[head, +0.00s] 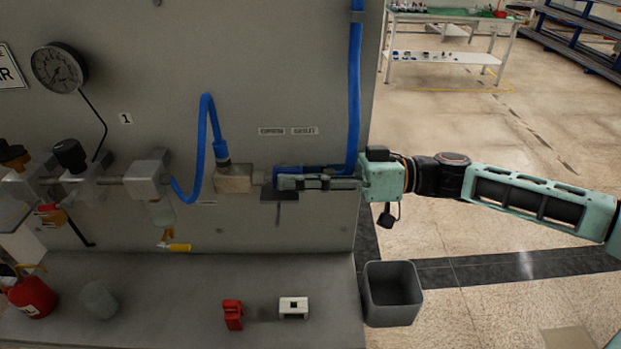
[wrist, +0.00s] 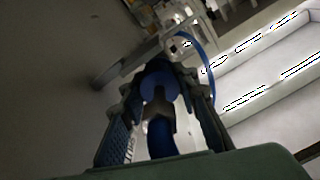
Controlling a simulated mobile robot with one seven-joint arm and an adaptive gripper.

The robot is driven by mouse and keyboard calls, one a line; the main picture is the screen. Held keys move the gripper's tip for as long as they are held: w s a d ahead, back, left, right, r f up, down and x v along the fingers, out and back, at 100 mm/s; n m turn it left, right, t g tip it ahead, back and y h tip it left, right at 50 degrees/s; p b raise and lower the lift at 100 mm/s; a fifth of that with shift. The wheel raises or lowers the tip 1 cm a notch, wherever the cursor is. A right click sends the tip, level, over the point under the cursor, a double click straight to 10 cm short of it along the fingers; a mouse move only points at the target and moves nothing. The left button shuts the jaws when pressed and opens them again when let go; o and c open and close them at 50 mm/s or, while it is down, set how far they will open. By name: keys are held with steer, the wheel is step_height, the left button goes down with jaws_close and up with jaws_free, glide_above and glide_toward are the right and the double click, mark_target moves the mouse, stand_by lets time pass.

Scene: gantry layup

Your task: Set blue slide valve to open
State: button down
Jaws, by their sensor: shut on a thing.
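The blue slide valve (head: 310,168) sits in the air line on the grey panel, to the right of a metal block. Only a blue strip of it shows above my finger in the head view. My gripper (head: 284,181) reaches in from the right, with its fingers pointing left along the valve. In the wrist view, the blue sleeve of the valve (wrist: 158,84) lies between the two fingers of my gripper (wrist: 163,92). My gripper is shut on it. The fingers hide much of the valve, and I cannot tell its setting.
A blue hose (head: 354,90) runs down the panel's right edge, and a coiled blue hose (head: 206,120) joins the metal block (head: 234,178). A small dark bracket (head: 279,195) is below my fingers. A red lock (head: 233,314) and a white block (head: 293,307) lie on the ledge below.

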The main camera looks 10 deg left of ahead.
steer(key=c, duration=1.8)
jaws_free()
steer(key=shift+a, duration=0.1)
steer(key=shift+c, duration=0.2)
steer(key=shift+o, duration=1.1)
steer(key=shift+a, duration=0.15)
steer(key=v, duration=1.2)
